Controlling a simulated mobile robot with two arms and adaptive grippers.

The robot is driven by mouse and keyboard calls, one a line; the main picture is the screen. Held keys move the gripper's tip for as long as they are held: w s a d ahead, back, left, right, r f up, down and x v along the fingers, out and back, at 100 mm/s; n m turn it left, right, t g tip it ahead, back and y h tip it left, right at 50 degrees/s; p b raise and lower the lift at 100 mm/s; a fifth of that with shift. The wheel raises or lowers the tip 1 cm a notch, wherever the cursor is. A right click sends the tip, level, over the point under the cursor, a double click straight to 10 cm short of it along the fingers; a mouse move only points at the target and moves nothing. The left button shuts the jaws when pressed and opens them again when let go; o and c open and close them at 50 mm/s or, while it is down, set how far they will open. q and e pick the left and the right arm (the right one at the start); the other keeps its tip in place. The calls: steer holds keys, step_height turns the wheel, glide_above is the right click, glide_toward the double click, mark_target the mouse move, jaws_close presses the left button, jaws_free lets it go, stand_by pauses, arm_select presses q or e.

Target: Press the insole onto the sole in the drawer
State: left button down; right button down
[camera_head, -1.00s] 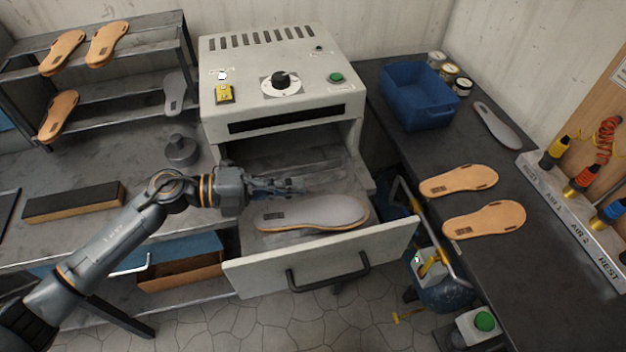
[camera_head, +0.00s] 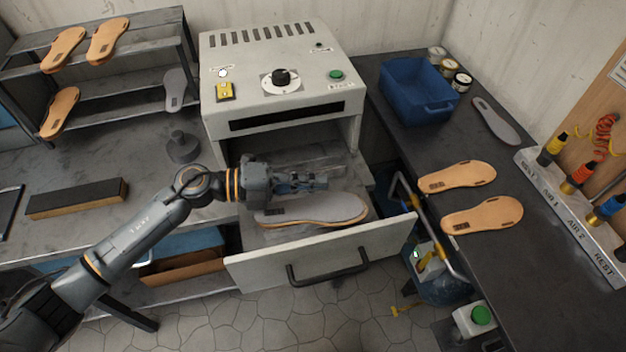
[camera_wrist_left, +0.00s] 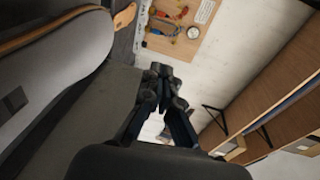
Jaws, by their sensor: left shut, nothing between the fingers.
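The grey insole (camera_head: 335,208) lies on top of the tan sole (camera_head: 322,224) in the open drawer (camera_head: 320,256). The insole covers most of the sole, and the tan shows as a thin edge along the front. My left gripper (camera_head: 324,182) is shut and empty, just behind and above the insole, and hides part of its back edge. I cannot tell whether it touches. In the left wrist view the insole (camera_wrist_left: 50,85) and the sole's tan edge (camera_wrist_left: 48,36) are at the left, beside the shut fingers (camera_wrist_left: 160,72). My right gripper is not in view.
The grey press machine (camera_head: 280,85) stands behind the drawer. Two tan soles (camera_head: 482,215) lie on the dark right bench, with a blue bin (camera_head: 418,92) farther back. A black-topped block (camera_head: 76,199) and a dark round weight (camera_head: 183,147) are on the left bench.

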mark_target(313, 208)
arm_select(q)
steer(key=shift+f, duration=0.15)
steer(key=shift+f+b, duration=2.45)
steer(key=shift+f, duration=0.5)
step_height(313, 208, up, 7)
steer(key=p, duration=0.6)
steer(key=shift+r+p, duration=0.1)
steer(key=shift+p, duration=0.2)
